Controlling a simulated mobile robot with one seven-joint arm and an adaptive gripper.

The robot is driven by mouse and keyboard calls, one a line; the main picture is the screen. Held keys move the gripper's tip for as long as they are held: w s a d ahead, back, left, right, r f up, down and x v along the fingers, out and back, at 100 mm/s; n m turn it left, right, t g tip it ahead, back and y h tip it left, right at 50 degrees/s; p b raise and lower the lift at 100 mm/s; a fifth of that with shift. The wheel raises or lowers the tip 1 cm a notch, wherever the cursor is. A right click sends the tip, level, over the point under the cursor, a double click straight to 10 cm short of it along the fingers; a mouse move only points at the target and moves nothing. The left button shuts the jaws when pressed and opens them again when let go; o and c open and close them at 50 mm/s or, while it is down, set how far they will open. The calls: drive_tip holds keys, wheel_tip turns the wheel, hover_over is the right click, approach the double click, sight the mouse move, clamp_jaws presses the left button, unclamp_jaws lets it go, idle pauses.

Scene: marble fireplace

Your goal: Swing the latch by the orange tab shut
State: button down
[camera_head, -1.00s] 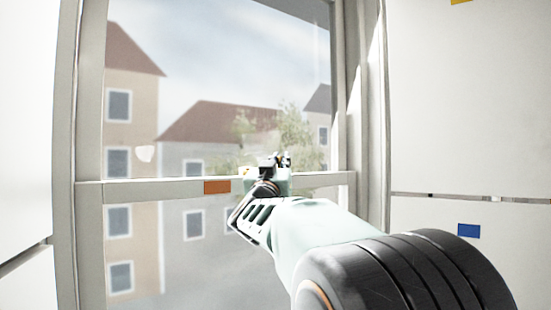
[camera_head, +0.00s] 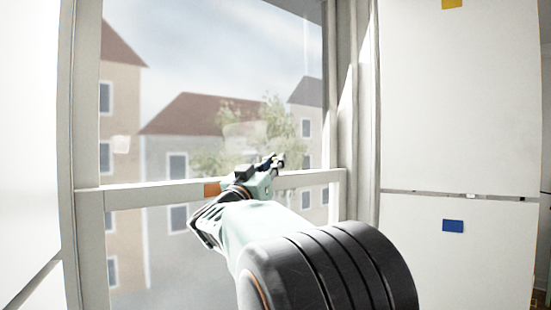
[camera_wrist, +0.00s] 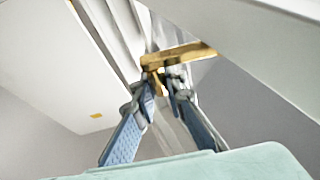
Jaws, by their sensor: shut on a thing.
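The orange tab (camera_head: 212,189) is on the pale crossbar of the window, partly covered by my arm in the head view. A brass latch (camera_wrist: 183,53) shows in the wrist view, lying across the frame beyond my fingertips. My gripper (camera_head: 274,162) is at the crossbar, to the right of the orange tab. In the wrist view my gripper (camera_wrist: 160,84) has its two fingers close around a narrow brass part of the latch. The exact contact is small and partly hidden. The latch cannot be made out in the head view.
The window crossbar (camera_head: 150,195) runs level between pale side posts. A white cabinet (camera_head: 450,120) stands to the right, with a yellow tab (camera_head: 452,3) above and a blue tab (camera_head: 453,226) below. A white panel (camera_head: 30,120) fills the left side.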

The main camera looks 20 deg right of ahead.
drive_tip(key=shift+s+a+m+g+h+p, duration=0.1)
drive_tip(key=shift+s+a+m+g+h, duration=0.15)
drive_tip(key=shift+m+g+h, duration=0.35)
drive_tip(key=shift+s+a+m+g+h+p, duration=0.15)
drive_tip(key=shift+m+g+h, duration=0.25)
drive_tip(key=shift+g+h, duration=0.4)
drive_tip(key=shift+s+a+m+g+h+p, duration=0.15)
drive_tip(key=shift+a+m+g+h, duration=0.15)
drive_tip(key=shift+m+g+h, duration=0.4)
drive_tip(key=c, duration=1.9)
unclamp_jaws()
drive_tip(key=shift+c, duration=0.2)
drive_tip(key=v, duration=1.2)
drive_tip(key=shift+r, duration=0.15)
drive_tip(key=shift+a, duration=0.1)
